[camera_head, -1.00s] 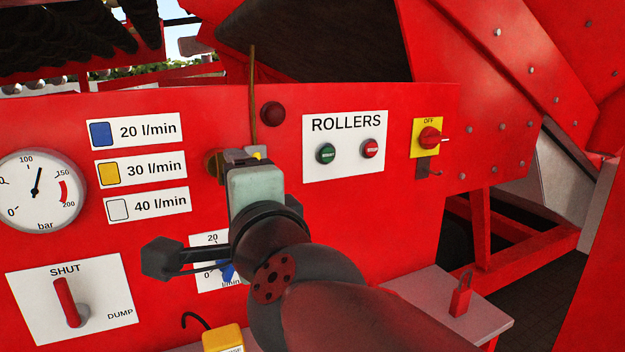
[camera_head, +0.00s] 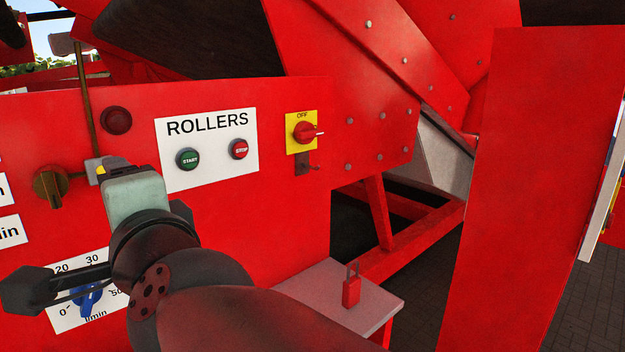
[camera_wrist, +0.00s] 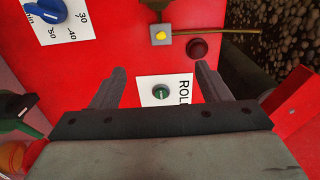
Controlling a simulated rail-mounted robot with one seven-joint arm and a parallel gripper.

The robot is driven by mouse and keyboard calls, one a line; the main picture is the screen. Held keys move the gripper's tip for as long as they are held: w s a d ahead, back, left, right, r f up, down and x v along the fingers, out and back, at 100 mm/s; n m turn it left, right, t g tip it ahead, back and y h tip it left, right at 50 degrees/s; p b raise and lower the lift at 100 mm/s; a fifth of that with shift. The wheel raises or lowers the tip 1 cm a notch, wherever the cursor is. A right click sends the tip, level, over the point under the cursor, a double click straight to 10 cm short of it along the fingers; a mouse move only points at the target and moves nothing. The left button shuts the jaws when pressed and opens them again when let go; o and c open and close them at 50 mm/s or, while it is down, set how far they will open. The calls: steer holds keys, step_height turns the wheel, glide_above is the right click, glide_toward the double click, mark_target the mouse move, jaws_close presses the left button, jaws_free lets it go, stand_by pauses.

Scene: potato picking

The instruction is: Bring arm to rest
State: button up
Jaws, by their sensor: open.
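My gripper is open and empty in the wrist view (camera_wrist: 158,88), its two dark fingers spread apart in front of the red panel. The green START button (camera_wrist: 160,92) shows between the fingers, on the ROLLERS plate. In the head view my arm reaches in from the bottom, and my wrist covers part of the panel. The fingers are mostly hidden behind my wrist there. The ROLLERS plate (camera_head: 206,123) is to the right of my wrist, with the green START button (camera_head: 187,159) and the red STOP button (camera_head: 238,149). I cannot tell how far the fingers are from the panel.
A yellow-backed red rotary switch (camera_head: 304,132) points at a right angle to OFF. A red padlock (camera_head: 351,290) stands on a grey shelf (camera_head: 385,297). A blue dial (camera_head: 86,298) is at lower left. A red upright panel (camera_head: 540,170) stands at right.

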steer(key=w+d+f+n+g+h, duration=0.35)
steer(key=d+f, duration=0.55)
steer(key=f, duration=0.3)
steer(key=w+d+f+n+g+h, duration=0.2)
steer(key=w+d+f+n+h, duration=0.15)
steer(key=d+f, duration=0.75)
steer(key=s+d+f+n+g+h+p, duration=0.1)
steer(key=s+d+f+g+h, duration=0.4)
steer(key=s+d+f, duration=0.7)
steer(key=d+f+n+g, duration=0.1)
steer(key=d+g, duration=0.1)
steer(key=d, duration=0.1)
steer(key=shift+s+d+n+p, duration=0.3)
steer(key=shift+s+d, duration=0.05)
steer(key=shift+s, duration=0.05)
steer(key=shift+f, duration=0.1)
